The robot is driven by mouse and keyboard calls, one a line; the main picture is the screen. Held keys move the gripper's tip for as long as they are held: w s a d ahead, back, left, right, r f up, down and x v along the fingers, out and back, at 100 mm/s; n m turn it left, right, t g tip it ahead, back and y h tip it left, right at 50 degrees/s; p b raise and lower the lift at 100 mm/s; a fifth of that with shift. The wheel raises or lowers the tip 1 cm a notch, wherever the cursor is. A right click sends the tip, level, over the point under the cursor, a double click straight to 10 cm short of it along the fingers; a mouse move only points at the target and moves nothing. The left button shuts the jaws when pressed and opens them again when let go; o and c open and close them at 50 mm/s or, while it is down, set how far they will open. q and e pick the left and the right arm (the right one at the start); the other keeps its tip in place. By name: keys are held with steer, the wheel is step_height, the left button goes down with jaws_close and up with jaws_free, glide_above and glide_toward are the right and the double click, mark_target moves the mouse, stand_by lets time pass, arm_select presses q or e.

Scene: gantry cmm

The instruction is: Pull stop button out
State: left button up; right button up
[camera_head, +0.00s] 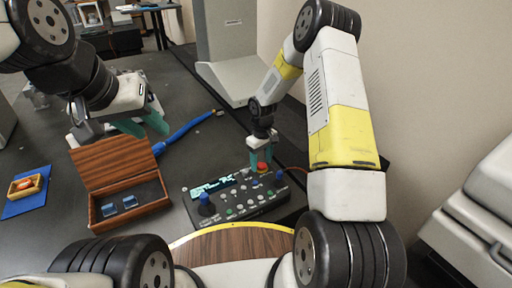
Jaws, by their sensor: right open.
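The control box (264,207) is dark, with a lit display, two blue-topped joysticks and several small buttons. The red stop button (262,167) is at its far edge, above a yellow base. My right gripper (262,158) points down over the button with its teal fingers open. Its fingers are close around or just behind the button; I cannot tell whether they touch it. My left gripper (143,122) hangs at the left above the table, away from the box, its two teal fingers apart with nothing visible between them.
An open wooden case (100,217) with small metal blocks stands left of the control box. A blue mat (27,207) with a small wooden tray (25,186) is at the far left. A grey machine column (228,40) rises behind.

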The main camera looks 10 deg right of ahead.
mark_target(262, 164)
jaws_close()
steer(key=shift+r, duration=0.5)
jaws_free()
steer(key=shift+r, duration=0.15)
step_height(262, 164, up, 8)
steer(key=shift+f, duration=0.2)
stand_by(0.4)
